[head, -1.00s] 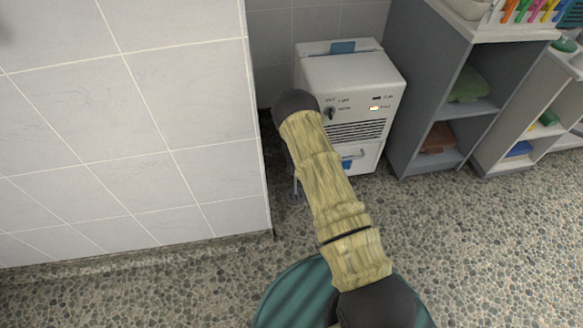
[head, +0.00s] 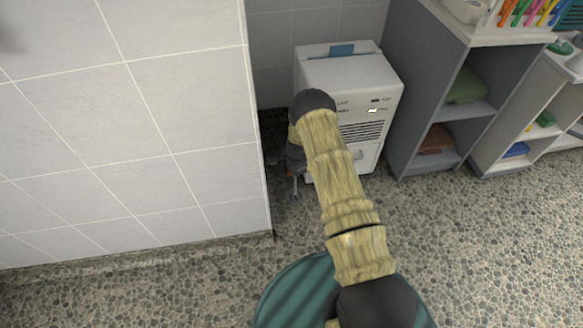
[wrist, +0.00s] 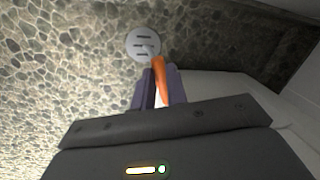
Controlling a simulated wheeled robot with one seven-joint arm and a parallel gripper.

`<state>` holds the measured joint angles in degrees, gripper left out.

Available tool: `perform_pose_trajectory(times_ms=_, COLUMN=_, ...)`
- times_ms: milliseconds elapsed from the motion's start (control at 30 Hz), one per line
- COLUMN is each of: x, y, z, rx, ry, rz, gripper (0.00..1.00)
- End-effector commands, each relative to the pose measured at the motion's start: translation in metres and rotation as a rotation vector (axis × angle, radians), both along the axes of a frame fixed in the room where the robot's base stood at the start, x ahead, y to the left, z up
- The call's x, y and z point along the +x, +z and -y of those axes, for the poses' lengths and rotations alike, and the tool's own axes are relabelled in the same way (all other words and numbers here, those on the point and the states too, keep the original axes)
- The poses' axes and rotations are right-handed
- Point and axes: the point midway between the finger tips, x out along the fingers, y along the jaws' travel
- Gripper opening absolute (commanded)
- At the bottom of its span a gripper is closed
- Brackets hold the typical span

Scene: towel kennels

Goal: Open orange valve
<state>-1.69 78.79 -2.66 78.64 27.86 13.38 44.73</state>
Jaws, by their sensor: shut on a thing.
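The orange valve handle (wrist: 161,80) shows in the wrist view as a narrow orange lever between the two fingers. My gripper (wrist: 160,88) is shut on it. A round grey slotted piece (wrist: 143,44) lies just beyond the fingertips, over the pebbled floor. In the head view my gripper (head: 295,187) is low, in the gap between the tiled wall and the white machine; the handle is mostly hidden there, with only a small hint of orange.
The white machine (head: 350,80) stands right beside my arm. A tiled wall (head: 130,130) bounds the left. Grey shelves (head: 425,90) with folded towels stand to the right. The pebbled floor (head: 480,240) in front is clear.

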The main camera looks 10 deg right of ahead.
Motion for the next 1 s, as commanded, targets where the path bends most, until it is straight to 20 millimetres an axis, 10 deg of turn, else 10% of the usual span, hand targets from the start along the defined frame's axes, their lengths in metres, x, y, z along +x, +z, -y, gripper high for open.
perform_pose_trajectory(times_ms=1000, x=-0.006, y=-0.001, z=0.017, rx=-0.002, ry=0.957, rz=0.003, gripper=0.0)
